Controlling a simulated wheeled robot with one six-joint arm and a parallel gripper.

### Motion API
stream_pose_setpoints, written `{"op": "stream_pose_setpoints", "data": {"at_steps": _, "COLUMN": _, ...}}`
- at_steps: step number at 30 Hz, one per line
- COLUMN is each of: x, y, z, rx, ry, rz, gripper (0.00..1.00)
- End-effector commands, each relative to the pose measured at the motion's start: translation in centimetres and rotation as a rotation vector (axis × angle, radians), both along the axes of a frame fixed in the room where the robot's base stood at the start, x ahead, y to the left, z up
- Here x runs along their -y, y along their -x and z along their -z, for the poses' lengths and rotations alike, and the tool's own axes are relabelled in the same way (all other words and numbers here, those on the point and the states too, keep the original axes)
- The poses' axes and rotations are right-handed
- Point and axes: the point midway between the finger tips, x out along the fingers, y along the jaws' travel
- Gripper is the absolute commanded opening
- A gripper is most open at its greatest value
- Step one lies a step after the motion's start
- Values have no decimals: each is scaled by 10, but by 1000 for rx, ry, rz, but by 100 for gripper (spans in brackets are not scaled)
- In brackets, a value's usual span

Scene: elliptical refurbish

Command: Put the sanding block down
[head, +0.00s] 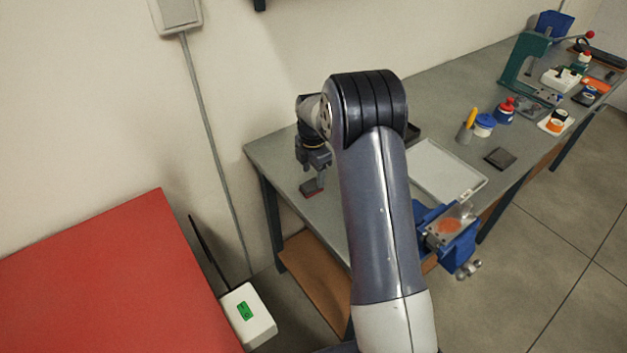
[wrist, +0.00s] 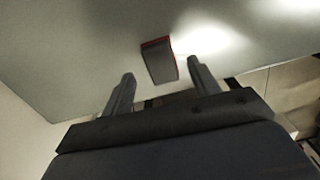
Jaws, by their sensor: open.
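The sanding block (head: 312,188) is a small dark grey block with a red edge. It lies near the left end of the grey workbench (head: 278,160). In the wrist view the sanding block (wrist: 159,61) appears beyond the fingertips, roughly between the two fingers. My gripper (head: 314,172) is just above the block in the head view, pointing down. In the wrist view my gripper (wrist: 160,80) has its fingers spread apart with nothing clamped between them. Whether a fingertip touches the block, I cannot tell.
A white tray (head: 437,180) lies right of my arm, beside a blue vise (head: 450,238) at the bench's front edge. A dark flat block (head: 500,158), several bottles and a green press (head: 525,65) stand farther right. A red surface (head: 110,270) is at lower left.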

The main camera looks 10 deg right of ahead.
Motion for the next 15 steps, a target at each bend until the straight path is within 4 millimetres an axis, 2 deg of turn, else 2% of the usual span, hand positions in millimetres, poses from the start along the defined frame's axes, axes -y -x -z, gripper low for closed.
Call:
{"op": "stream_pose_setpoints", "data": {"at_steps": 3, "x": -1, "y": -1, "z": -28, "rx": 6, "ry": 0, "rz": 0, "gripper": 58}}
{"op": "stream_pose_setpoints", "data": {"at_steps": 9, "x": -1, "y": 0, "z": -65, "rx": 5, "ry": -1, "rz": 0, "gripper": 58}}
{"op": "stream_pose_setpoints", "data": {"at_steps": 15, "x": -1, "y": 1, "z": -83, "rx": 1, "ry": 0, "rz": 0, "gripper": 58}}
